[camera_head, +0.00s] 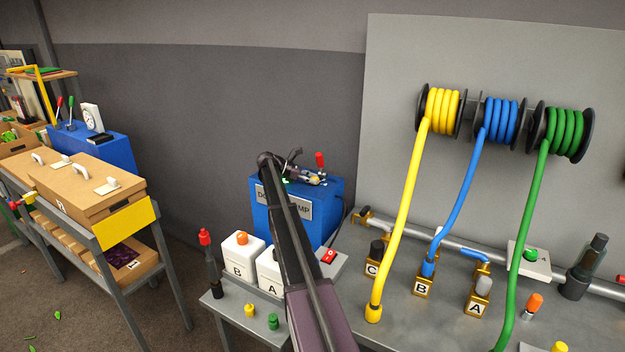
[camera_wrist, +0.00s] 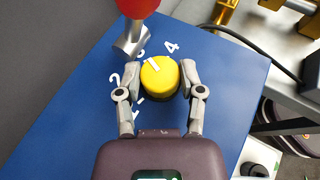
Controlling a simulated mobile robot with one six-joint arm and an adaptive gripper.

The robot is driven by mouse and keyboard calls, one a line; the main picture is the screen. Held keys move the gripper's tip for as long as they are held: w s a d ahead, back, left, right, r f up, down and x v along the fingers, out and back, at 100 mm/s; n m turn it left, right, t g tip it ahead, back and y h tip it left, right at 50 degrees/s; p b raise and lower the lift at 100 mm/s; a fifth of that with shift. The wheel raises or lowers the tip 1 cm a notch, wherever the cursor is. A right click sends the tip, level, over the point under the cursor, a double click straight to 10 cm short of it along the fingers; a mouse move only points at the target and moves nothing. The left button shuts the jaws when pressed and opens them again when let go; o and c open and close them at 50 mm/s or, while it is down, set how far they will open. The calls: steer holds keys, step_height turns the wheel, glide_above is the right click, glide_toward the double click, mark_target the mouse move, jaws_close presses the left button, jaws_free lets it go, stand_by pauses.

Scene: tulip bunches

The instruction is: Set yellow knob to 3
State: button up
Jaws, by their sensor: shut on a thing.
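The yellow knob (camera_wrist: 159,78) sits on the blue top of a pump box (camera_wrist: 225,75), with white numerals 1 to 4 around it. Its white mark points up and slightly left in the wrist view, between the 3 (camera_wrist: 140,53) and the 4 (camera_wrist: 171,46), seemingly nearer the 3. My gripper (camera_wrist: 159,80) has one finger on each side of the knob and is shut on it. In the head view my gripper (camera_head: 311,180) is over the blue box (camera_head: 325,208), and the knob is small and partly hidden there.
A red-topped lever (camera_wrist: 137,8) with a metal stem stands close beside the knob and my left-hand finger. White containers B (camera_head: 240,262) and A (camera_head: 268,272) stand before the box. Yellow, blue and green hoses hang from reels at right.

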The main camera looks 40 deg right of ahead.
steer(key=o, duration=1.2)
steer(key=shift+s+n+t, duration=0.15)
steer(key=shift+n+t, duration=0.25)
steer(key=shift+s+a+n+t+h, duration=0.1)
steer(key=shift+s+n+t+h, duration=0.05)
steer(key=shift+n+t+h, duration=1.1)
steer(key=shift+s+n+t, duration=0.1)
steer(key=shift+n+t, duration=2.85)
steer(key=shift+t, duration=0.6)
steer(key=p+v, duration=0.5)
steer(key=v, duration=0.8)
steer(key=shift+a+r, duration=0.2)
steer(key=shift+a, duration=0.1)
